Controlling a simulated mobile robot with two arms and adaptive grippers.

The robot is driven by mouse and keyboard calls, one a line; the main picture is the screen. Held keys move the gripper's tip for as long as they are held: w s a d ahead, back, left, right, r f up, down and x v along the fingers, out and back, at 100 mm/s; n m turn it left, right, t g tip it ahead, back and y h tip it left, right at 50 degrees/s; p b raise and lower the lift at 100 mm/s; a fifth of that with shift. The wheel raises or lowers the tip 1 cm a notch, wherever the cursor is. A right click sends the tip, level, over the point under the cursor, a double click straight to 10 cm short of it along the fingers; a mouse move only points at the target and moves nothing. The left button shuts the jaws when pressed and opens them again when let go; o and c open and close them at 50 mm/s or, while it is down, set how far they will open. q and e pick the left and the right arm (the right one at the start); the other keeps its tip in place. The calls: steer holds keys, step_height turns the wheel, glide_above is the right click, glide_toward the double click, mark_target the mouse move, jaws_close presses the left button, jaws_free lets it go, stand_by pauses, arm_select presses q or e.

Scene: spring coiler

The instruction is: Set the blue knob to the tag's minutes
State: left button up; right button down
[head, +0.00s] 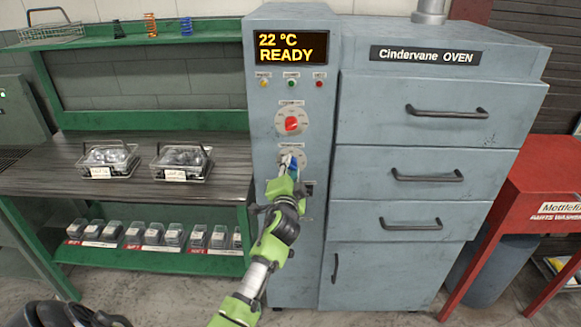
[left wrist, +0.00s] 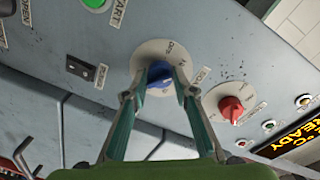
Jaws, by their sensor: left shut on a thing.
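The blue knob (left wrist: 160,80) sits at the centre of a pale round dial (left wrist: 150,52) on the grey oven's control panel. My left gripper (left wrist: 160,74) has its two fingers on either side of the knob and is shut on it. In the head view the left gripper (head: 289,164) reaches the lower dial and hides most of the blue knob. The dial's small marks are too small to read. Two wire baskets (head: 109,156) (head: 181,159) on the bench carry white tags (head: 100,172) (head: 175,175) whose writing I cannot read. My right gripper is not in view.
A red knob (head: 291,124) is just above the blue one. The display (head: 291,48) reads 22 °C READY. A green button (left wrist: 95,2) and a black switch (left wrist: 86,70) are near the blue dial. Oven drawers (head: 425,110) with handles are shut at the right.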

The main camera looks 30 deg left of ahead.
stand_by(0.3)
arm_select(q)
steer(key=o, duration=1.1)
steer(key=v, duration=1.2)
